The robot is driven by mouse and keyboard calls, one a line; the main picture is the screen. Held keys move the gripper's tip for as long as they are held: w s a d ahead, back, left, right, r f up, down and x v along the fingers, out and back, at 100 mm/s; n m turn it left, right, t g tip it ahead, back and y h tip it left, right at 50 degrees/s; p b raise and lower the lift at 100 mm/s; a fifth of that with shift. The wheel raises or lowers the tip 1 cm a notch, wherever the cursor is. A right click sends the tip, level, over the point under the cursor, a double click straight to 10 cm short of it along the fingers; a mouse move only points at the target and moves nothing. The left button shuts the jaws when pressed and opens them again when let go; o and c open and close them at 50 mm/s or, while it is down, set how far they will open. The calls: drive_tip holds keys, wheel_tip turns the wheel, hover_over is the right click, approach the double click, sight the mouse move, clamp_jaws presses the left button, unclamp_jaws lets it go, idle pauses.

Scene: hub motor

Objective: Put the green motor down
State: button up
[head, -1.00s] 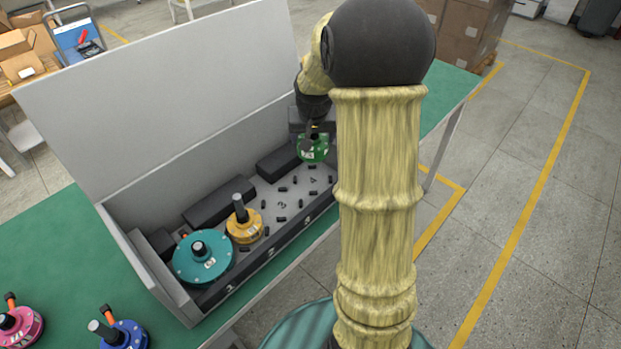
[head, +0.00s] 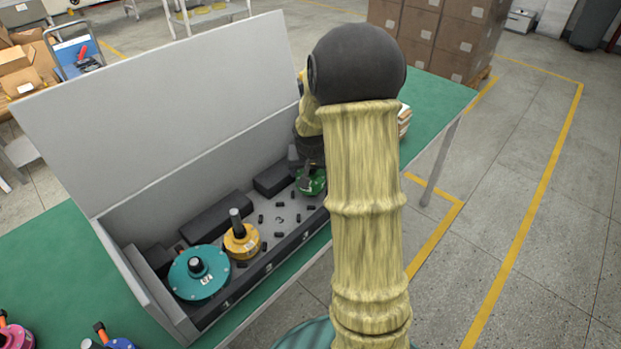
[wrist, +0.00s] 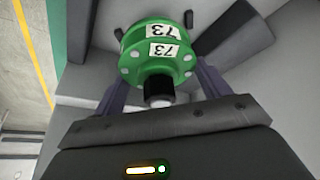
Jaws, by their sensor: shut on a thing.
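The green motor (wrist: 160,55) carries white labels reading 73 and sits between the two fingers of my gripper (wrist: 160,92) in the wrist view. My gripper is shut on it. In the head view the green motor (head: 312,183) is at the far right end of the open grey case (head: 120,262), low over or at its floor. I cannot tell whether it touches the floor. My arm hides part of that end. A teal motor (head: 200,280) and a yellow motor (head: 241,247) stand in the case to the left.
The case's raised lid (head: 160,100) stands behind it on the green table (head: 440,105). Black foam blocks (head: 218,210) line the case's back. Several small black pegs stick up from its floor. A pink motor (head: 14,338) and a blue motor (head: 120,343) are on the table at lower left.

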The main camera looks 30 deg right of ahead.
drive_tip(key=shift+f, duration=1.5)
drive_tip(key=shift+f, duration=0.15)
drive_tip(key=o, duration=1.5)
drive_tip(key=p+v, duration=0.1)
drive_tip(key=v, duration=1.1)
